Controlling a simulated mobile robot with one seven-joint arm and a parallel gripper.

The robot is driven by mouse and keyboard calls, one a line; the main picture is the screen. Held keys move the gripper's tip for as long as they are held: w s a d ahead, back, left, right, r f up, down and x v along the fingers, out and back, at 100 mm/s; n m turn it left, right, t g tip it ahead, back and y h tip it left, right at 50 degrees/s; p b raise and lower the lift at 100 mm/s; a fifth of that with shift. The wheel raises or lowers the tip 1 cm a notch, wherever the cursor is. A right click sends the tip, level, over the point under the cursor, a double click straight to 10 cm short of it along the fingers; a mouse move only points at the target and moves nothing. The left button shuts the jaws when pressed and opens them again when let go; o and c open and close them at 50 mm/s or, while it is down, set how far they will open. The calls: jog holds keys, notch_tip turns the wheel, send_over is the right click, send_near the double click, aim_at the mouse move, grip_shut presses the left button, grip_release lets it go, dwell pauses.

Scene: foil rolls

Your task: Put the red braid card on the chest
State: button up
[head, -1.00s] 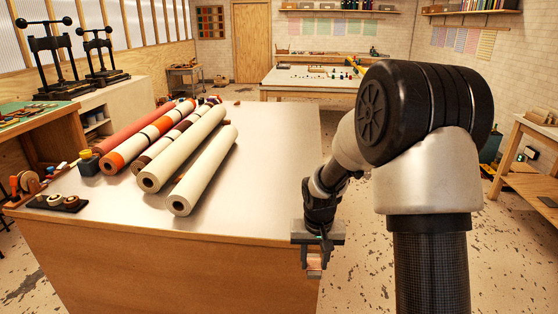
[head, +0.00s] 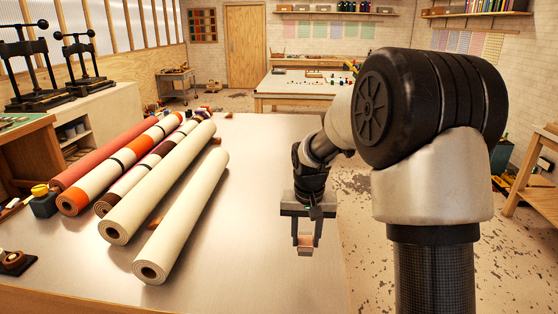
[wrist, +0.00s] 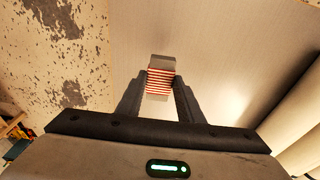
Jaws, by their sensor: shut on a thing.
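My gripper (head: 305,245) is shut on the red braid card (wrist: 159,84), a small pale card wrapped with red and white stripes. The card sits between the two fingertips in the wrist view, and its ends stick out past them. In the head view it shows small and pinkish below the fingers. A broad wooden chest with a pale metal top (head: 255,180) fills the left and middle of the head view. The card appears over the right part of this top, near its right edge. I cannot tell the gap between card and top.
Several long rolls, the nearest one cream (head: 185,215), lie on the left half of the top. A dark block with a yellow top (head: 42,202) stands at its left edge. The metal between rolls and gripper is clear. Speckled floor (wrist: 55,50) lies beyond the right edge.

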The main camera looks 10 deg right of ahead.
jog(key=shift+w, duration=0.3)
jog(key=f, duration=0.5)
jog(key=shift+s+f, duration=0.2)
jog(key=shift+w+f, duration=0.1)
jog(key=shift+f, duration=2.1)
jog(key=shift+f, duration=0.2)
jog(key=o, duration=1)
jog(key=shift+o, duration=0.2)
